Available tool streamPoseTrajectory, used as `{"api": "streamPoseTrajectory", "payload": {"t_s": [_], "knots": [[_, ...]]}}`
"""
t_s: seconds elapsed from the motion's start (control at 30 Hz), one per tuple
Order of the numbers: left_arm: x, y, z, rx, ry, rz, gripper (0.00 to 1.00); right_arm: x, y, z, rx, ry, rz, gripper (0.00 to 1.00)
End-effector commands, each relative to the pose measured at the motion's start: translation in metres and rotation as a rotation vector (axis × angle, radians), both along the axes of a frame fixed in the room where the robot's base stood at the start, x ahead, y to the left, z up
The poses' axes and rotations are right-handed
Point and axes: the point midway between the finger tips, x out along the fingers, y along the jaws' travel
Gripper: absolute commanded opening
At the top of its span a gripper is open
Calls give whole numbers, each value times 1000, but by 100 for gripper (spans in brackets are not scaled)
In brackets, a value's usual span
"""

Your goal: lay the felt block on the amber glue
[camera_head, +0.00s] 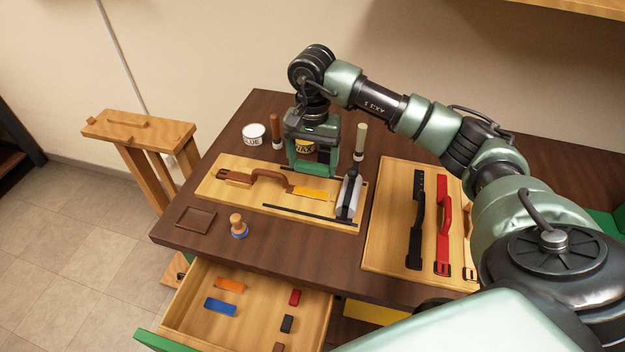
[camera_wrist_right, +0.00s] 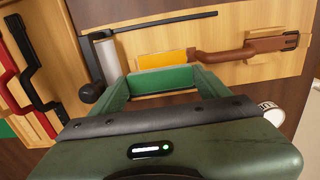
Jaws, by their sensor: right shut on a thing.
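The amber glue (camera_head: 311,194) is a flat yellow-orange patch at the right end of a brown strap (camera_head: 266,176) on the light wooden board (camera_head: 222,190). It also shows in the wrist view (camera_wrist_right: 166,59). My right gripper (camera_head: 313,170) points down just behind the glue. My left gripper is out of view.
A white roller (camera_head: 350,196) lies right of the glue. A glue tin (camera_head: 254,133) and upright handled tools stand behind the board. A second board (camera_head: 394,240) holds black and red straps. A blue-based stamp (camera_head: 238,226) stands in front. The open drawer (camera_head: 255,310) holds several coloured blocks.

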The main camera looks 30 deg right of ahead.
Motion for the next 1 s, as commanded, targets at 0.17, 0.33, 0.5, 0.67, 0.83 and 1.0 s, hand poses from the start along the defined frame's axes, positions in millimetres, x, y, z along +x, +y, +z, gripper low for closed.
{"api": "streamPoseTrajectory", "payload": {"t_s": [0.17,0.33,0.5,0.67,0.83,1.0], "knots": [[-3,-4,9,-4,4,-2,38,0,0,-29,-1,2,0,38],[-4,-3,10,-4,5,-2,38,0,0,-40,1,1,1,38],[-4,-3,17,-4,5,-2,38,-1,1,-63,2,4,1,38],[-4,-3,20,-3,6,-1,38,0,1,-79,0,0,2,38],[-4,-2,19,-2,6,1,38,0,0,-79,0,-1,2,38],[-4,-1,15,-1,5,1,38,0,0,-83,0,-1,1,79]]}}
